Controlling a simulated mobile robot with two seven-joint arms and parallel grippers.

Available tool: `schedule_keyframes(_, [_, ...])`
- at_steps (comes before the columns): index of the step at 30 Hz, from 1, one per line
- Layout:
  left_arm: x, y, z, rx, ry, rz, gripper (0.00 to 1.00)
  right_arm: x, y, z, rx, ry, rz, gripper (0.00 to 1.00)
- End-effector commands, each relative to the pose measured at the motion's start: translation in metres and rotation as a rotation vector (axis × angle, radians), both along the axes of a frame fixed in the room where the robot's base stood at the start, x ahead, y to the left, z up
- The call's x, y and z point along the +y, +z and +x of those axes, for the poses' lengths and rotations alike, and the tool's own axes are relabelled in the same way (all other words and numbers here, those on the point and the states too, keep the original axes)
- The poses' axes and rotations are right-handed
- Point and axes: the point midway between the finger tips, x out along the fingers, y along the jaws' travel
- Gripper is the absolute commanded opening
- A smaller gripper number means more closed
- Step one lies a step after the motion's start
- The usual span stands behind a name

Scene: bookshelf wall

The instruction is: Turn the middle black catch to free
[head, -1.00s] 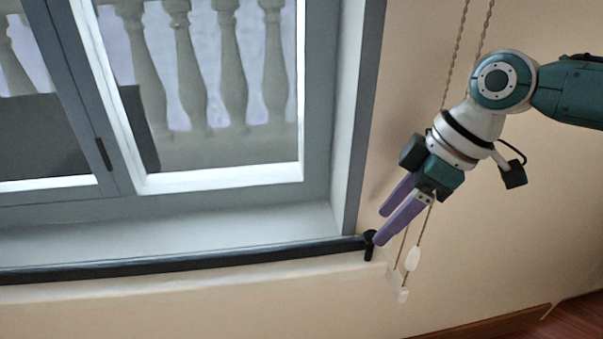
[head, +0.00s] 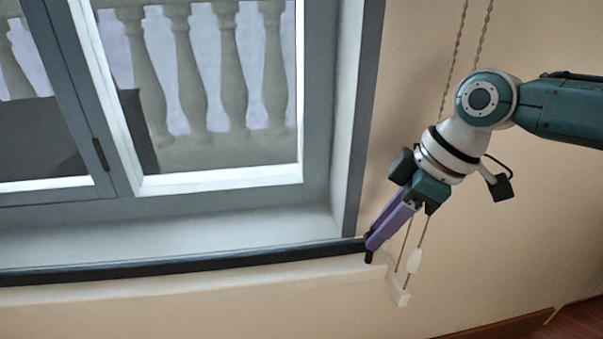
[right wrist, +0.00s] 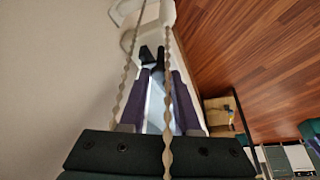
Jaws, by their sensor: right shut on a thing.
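A small black catch (head: 368,257) sits at the right end of the dark bar along the window sill in the head view. My right gripper (head: 372,243) comes down to it from the upper right, with its purple fingers close together and shut on it. The fingertips cover most of the catch, so its exact angle is hard to tell. In the right wrist view, the gripper (right wrist: 153,70) points at dark pieces (right wrist: 160,54) at its tips. No other black catch is clear in the head view. My left gripper is not in view.
The dark bar (head: 190,266) runs along the pale sill, below the window frame (head: 330,120). A wooden floor (head: 580,318) shows at lower right.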

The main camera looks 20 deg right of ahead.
Motion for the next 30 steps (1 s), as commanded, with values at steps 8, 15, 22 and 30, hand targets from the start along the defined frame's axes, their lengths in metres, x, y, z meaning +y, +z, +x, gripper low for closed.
schedule_keyframes(8, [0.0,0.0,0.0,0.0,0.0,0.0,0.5,0.0,0.0,0.0,0.0,0.0,0.0,0.0])
schedule_keyframes(15, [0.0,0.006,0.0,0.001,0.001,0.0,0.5,0.0,0.002,-0.001,0.002,-0.021,0.0,0.0])
schedule_keyframes(22, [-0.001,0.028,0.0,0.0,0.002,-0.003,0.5,0.002,0.005,-0.002,0.002,-0.124,0.002,0.0])
schedule_keyframes(30, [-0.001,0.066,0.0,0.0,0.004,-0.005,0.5,0.004,0.007,-0.004,0.005,-0.355,0.002,0.0])
